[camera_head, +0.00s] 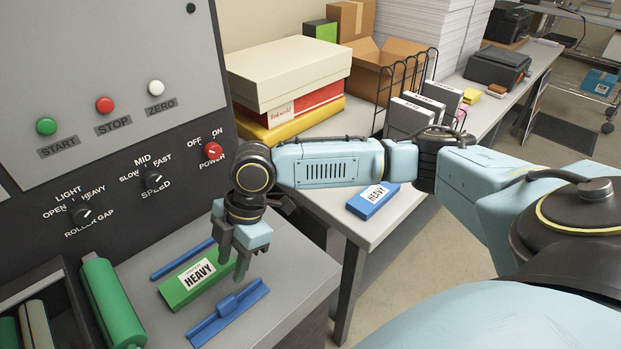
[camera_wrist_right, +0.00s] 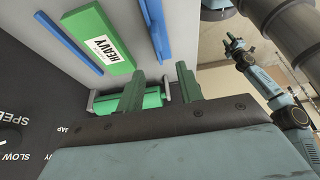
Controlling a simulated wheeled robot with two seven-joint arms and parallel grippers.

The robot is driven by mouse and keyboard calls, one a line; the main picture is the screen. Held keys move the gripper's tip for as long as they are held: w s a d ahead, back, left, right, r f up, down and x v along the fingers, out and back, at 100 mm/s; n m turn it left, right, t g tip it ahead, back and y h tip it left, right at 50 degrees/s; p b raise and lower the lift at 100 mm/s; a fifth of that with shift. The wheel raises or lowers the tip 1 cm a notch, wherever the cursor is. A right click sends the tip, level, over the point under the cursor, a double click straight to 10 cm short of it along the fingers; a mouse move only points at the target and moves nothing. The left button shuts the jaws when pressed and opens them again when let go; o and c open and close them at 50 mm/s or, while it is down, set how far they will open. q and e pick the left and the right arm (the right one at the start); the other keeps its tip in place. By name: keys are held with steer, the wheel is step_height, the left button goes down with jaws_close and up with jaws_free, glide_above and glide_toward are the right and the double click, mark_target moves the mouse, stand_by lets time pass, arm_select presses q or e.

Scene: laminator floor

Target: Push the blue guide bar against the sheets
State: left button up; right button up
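The blue guide bar (camera_head: 243,304) with a raised tab lies on the grey table, its near side facing me. A green stack of sheets labelled HEAVY (camera_head: 181,293) lies beside it, with a narrow strip of bare table between. Both also show in the right wrist view, the bar (camera_wrist_right: 158,32) right of the sheets (camera_wrist_right: 97,40). A thin blue bar (camera_head: 180,261) runs along the sheets' far side. My right gripper (camera_head: 240,266) points down over the sheets' right end, its fingers apart and empty. My left gripper (camera_wrist_right: 233,44) appears small in the right wrist view, its fingers unclear.
A green roller (camera_head: 112,302) lies left of the sheets, before the control panel (camera_head: 130,150). A blue HEAVY pack (camera_head: 373,200) lies on the neighbouring table (camera_head: 345,222), near boxes and a wire rack (camera_head: 403,78). Bare table lies right of the guide bar.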

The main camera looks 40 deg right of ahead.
steer(key=s+a+f+m+t, duration=0.1)
steer(key=s+a+f, duration=0.1)
steer(key=s+a+f+m+t, duration=0.1)
steer(key=s+a+f+m, duration=0.1)
steer(key=a, duration=0.1)
steer(key=s+a+f+m+y, duration=0.1)
steer(key=s+a+f+m, duration=0.1)
steer(key=a, duration=0.1)
steer(key=shift+f+t, duration=0.2)
steer(key=shift+t, duration=0.2)
steer(key=shift+s+d+f+m, duration=0.1)
steer(key=shift+s+f+m, duration=0.1)
steer(key=shift+m, duration=0.3)
steer(key=s+d+f+m+t+h, duration=0.1)
steer(key=s+d+f+m+h, duration=0.2)
steer(key=s+d+f+m, duration=0.4)
steer(key=s+d+f+m+b, duration=0.1)
steer(key=d+f, duration=0.1)
steer(key=f, duration=0.7)
steer(key=s+d+f+m+g+h+b, duration=0.1)
steer(key=d+f, duration=0.2)
steer(key=f, duration=0.7)
steer(key=shift+s+d+f+h, duration=0.2)
steer(key=shift+f+h, duration=0.1)
